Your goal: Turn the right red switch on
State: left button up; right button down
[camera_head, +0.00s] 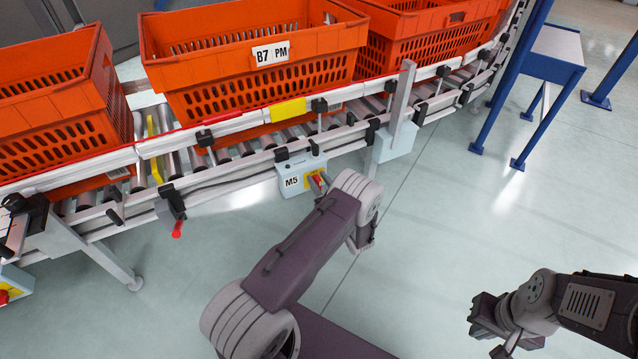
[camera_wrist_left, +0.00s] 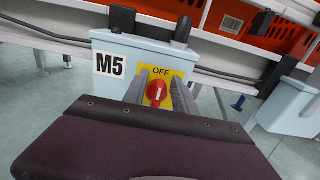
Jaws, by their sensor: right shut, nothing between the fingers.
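The right red switch (camera_wrist_left: 157,93) is a round red knob on a yellow plate (camera_wrist_left: 160,74) marked OFF, on the pale blue M5 box (camera_head: 293,181). The knob's white mark points up toward OFF. In the left wrist view my left gripper (camera_wrist_left: 161,92) is open, with one finger on each side of the knob; I cannot tell whether they touch it. In the head view my left wrist partly hides the switch. My right gripper (camera_head: 482,322) is shut and empty, over the floor at lower right. Another red switch (camera_head: 4,296) shows at the far left edge.
The roller conveyor (camera_head: 240,158) carries orange totes, one labelled B7 PM (camera_head: 250,85). A red-tipped lever (camera_head: 177,230) hangs left of the M5 box. A plain blue box (camera_head: 396,143) is to its right. Blue-legged stand (camera_head: 545,60) at upper right. Floor between arms is clear.

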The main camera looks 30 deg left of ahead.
pick_arm(q)
grip_shut()
jog(key=shift+s, duration=0.1)
